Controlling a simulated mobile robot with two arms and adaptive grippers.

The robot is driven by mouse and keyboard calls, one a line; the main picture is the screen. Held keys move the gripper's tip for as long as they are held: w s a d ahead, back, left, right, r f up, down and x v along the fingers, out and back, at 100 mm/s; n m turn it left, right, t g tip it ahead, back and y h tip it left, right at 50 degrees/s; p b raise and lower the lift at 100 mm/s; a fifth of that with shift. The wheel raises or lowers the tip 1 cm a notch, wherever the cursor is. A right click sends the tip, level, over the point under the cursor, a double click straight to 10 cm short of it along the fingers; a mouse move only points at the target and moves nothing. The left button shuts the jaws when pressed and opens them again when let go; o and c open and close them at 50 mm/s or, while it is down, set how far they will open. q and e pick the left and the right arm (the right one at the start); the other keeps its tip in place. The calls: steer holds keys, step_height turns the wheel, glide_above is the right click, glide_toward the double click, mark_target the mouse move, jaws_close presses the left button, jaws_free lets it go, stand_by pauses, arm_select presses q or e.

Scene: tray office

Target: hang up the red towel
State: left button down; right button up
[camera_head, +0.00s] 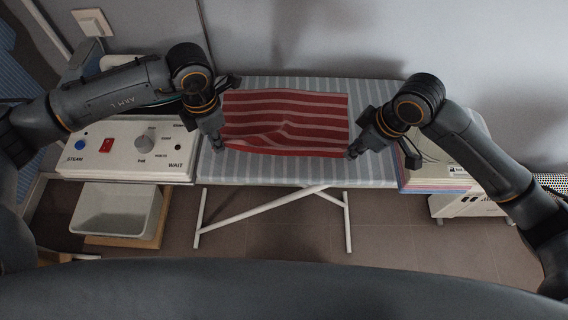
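The red towel (310,108) has pale stripes and lies spread on a grey striped ironing board (300,172). Its lower left part is rumpled, with a fold running towards the middle. My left gripper (227,113) is at the towel's left edge with its fingers spread apart. One finger is by the upper left corner and the other by the lower left; I cannot tell whether they touch the cloth. My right gripper (382,158) is just off the towel's lower right corner, over the board, with its fingers apart and nothing between them.
A white control panel (125,160) with a knob and buttons stands left of the board. A white bin (118,210) is below it. A stack of boards or folders (435,178) is at the right end. A wall rises behind; tiled floor lies in front.

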mark_target(340, 171)
steer(key=o, duration=0.8)
steer(key=shift+c, duration=1.3)
steer(key=shift+s+a+r+g+h, duration=1.05)
steer(key=shift+r+h, duration=0.45)
steer(key=shift+r, duration=1.55)
steer(key=shift+m, duration=0.3)
steer(key=shift+w+f, duration=0.15)
steer(key=shift+f, duration=4.8)
steer(key=shift+f, duration=0.15)
steer(key=shift+f, duration=0.15)
jaws_close()
